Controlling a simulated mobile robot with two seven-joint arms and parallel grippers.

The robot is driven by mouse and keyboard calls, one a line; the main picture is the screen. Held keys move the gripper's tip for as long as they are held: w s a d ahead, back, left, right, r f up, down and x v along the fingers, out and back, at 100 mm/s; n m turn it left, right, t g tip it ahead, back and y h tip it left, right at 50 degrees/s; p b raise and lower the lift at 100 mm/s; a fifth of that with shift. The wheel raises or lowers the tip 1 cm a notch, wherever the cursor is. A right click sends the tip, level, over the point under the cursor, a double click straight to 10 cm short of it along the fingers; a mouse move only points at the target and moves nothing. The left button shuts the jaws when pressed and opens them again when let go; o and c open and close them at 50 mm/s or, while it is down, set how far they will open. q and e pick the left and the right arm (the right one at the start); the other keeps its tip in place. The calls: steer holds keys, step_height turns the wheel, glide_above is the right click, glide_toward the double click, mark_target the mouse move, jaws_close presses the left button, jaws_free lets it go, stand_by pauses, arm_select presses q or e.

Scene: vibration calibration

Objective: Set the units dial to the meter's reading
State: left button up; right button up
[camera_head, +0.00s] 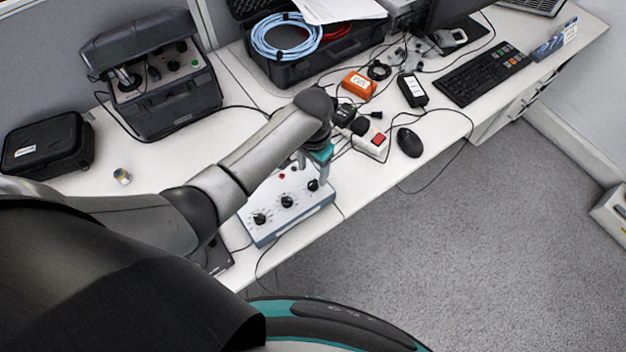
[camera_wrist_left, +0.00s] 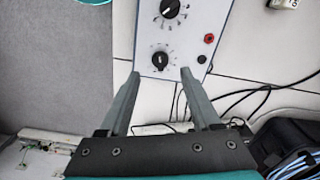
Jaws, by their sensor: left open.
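A grey-white dial box (camera_head: 262,232) with a row of black knobs lies near the desk's front edge. My left gripper (camera_head: 312,169) points down over its right end, open and empty. In the left wrist view, the box (camera_wrist_left: 195,45) shows two black dials with printed scales. The nearer dial (camera_wrist_left: 160,61) lies just beyond and between my open fingertips (camera_wrist_left: 161,76); contact cannot be confirmed. The other dial (camera_wrist_left: 170,8) is farther up the panel. I cannot pick out a meter reading in either view. My right gripper is not in view.
A red-and-white block (camera_head: 371,142), black mouse (camera_head: 409,142) and cables lie right of the box. An orange device (camera_head: 358,85) and black handheld unit (camera_head: 412,90) are behind. An open grey instrument case (camera_head: 165,95) stands back left. Desk left of the box is mostly clear.

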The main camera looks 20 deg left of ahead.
mark_target(313, 183)
arm_select(q)
step_height(313, 183, down, 5)
steer(key=shift+f+b, duration=0.1)
steer(key=shift+b, duration=0.6)
steer(key=shift+c, duration=0.3)
jaws_close()
